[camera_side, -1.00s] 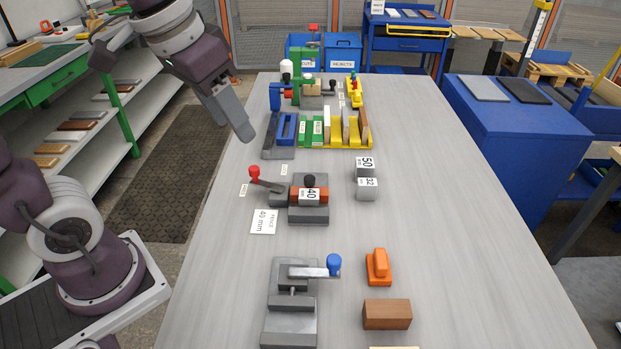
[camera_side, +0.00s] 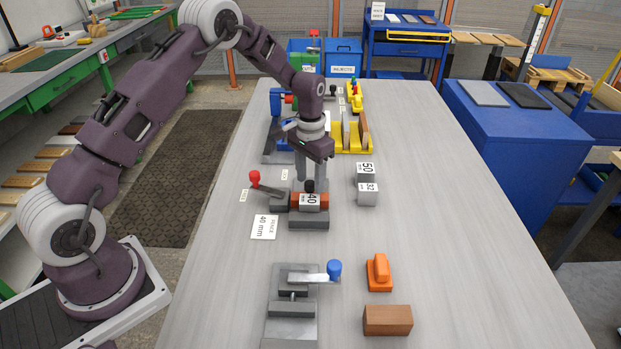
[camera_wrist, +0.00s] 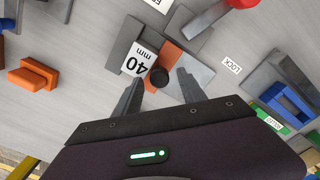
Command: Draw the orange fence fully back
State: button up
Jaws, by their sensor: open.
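The orange fence (camera_side: 324,200) sits on a grey base (camera_side: 309,223) in the middle of the table. A block marked 40 (camera_side: 309,201) is at its front, covering part of it. A black knob (camera_side: 309,185) stands on the fence. The orange strip (camera_wrist: 174,62) and the black knob (camera_wrist: 160,76) also show in the wrist view. A lever with a red knob (camera_side: 254,176) is at the fixture's left. My gripper (camera_side: 311,178) points down over the fence, open, its fingers either side of the black knob. I cannot tell whether they touch it.
Blocks marked 50 and 32 (camera_side: 367,188) stand to the right. A grey clamp with a blue knob (camera_side: 334,269), an orange handled block (camera_side: 379,273) and a brown block (camera_side: 387,320) are nearer. A yellow rack (camera_side: 352,146) stands behind. The table's right side is clear.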

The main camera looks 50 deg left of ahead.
jog(key=shift+f, duration=0.2)
grip_shut()
jog(key=shift+r, duration=0.1)
dwell(1.2)
